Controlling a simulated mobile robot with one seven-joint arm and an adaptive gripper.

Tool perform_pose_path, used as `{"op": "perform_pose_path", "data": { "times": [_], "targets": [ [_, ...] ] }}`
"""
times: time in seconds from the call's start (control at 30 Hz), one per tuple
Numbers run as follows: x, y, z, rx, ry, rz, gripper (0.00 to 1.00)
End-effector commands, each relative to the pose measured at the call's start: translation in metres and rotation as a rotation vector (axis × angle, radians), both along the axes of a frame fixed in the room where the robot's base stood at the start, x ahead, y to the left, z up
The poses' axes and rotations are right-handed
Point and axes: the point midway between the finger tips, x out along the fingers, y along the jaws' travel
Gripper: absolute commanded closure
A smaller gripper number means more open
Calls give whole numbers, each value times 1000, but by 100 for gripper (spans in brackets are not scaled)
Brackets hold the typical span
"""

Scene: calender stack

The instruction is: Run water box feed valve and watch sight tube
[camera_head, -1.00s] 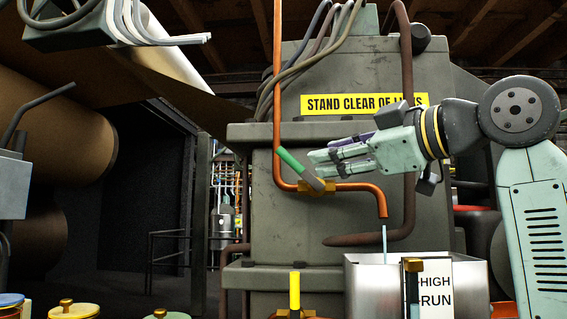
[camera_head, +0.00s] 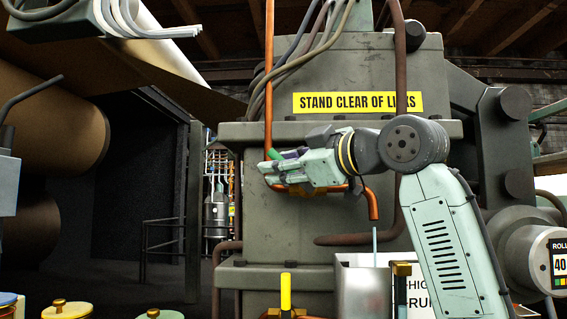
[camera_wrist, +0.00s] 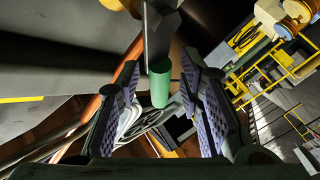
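The feed valve sits on a copper pipe (camera_head: 268,80) and has a lever with a green grip (camera_head: 272,154). The green grip also shows in the wrist view (camera_wrist: 160,85), between my two purple-padded fingers with gaps on both sides. My gripper (camera_head: 268,172) is open around the grip area; its fingers cover most of the lever and valve body in the head view. A thin pale-blue water stream (camera_head: 375,240) falls from the pipe's outlet into the metal water box (camera_head: 365,290). A sign with HIGH and RUN (camera_head: 418,285) stands at the box, partly hidden by my arm. The sight tube's level cannot be read.
A yellow-handled valve (camera_head: 286,290) stands at the bottom centre. Brass-knobbed lids (camera_head: 66,309) line the lower left. The grey machine housing (camera_head: 330,215) is close behind my gripper. A large brown roll (camera_head: 60,125) is at the left.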

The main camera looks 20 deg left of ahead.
Motion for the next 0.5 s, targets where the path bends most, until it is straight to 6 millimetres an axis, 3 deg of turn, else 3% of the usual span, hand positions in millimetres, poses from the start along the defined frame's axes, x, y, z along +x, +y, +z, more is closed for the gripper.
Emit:
{"op": "perform_pose_path", "data": {
  "times": [0.5],
  "targets": [
    [0,0,0,0,0,0,98]
  ]
}}
